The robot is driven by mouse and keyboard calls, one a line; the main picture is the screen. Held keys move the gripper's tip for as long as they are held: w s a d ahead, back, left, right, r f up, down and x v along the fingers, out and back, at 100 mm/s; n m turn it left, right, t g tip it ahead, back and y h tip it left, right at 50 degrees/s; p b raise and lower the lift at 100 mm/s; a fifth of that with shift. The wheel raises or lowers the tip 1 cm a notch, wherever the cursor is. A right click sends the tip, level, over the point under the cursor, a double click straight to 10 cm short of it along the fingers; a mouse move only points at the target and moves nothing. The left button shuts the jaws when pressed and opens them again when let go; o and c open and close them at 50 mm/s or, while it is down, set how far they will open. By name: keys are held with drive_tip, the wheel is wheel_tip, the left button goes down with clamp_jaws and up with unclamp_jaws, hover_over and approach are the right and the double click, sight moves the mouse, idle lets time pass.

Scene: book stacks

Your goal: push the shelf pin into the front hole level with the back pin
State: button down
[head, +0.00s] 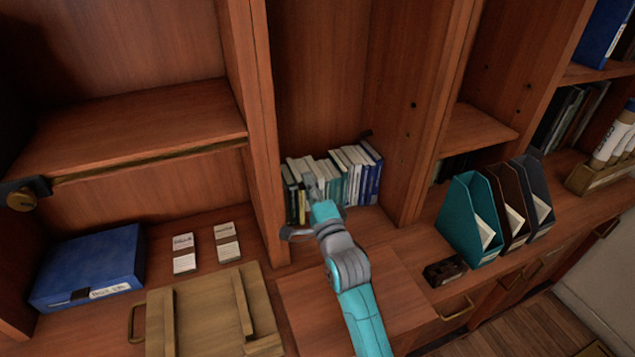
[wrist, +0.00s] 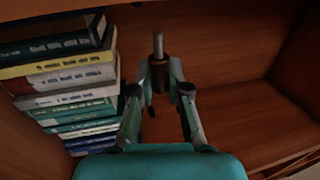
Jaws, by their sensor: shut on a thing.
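My gripper (wrist: 160,82) is shut on the shelf pin (wrist: 158,48), a short grey metal peg with a brownish wider part, which points away from the fingers in the wrist view. In the head view my gripper (head: 312,188) is in front of the row of books in the middle bay, and the pin cannot be made out there. The bay's right side panel (head: 395,80) has small dark holes, one of them the upper front hole (head: 414,105). A small dark piece (head: 366,134) sticks out near the back of that panel, above the books; it looks like the back pin. The held pin is apart from the panel.
The row of books (head: 350,170) stands on the bay floor; it also shows at left in the wrist view (wrist: 75,85). Magazine files (head: 470,220) stand at right. A blue box (head: 90,265) and a wooden crate (head: 200,315) lie at left. The upper bay is empty.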

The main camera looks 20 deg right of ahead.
sight(291, 189)
drive_tip(key=shift+a, duration=0.7)
drive_tip(key=shift+a, duration=1.6)
idle(1.0)
drive_tip(key=c, duration=1.1)
unclamp_jaws()
drive_tip(key=shift+o, duration=0.2)
drive_tip(key=shift+s, duration=0.15)
drive_tip(key=v, duration=1.1)
drive_tip(key=shift+s, duration=0.35)
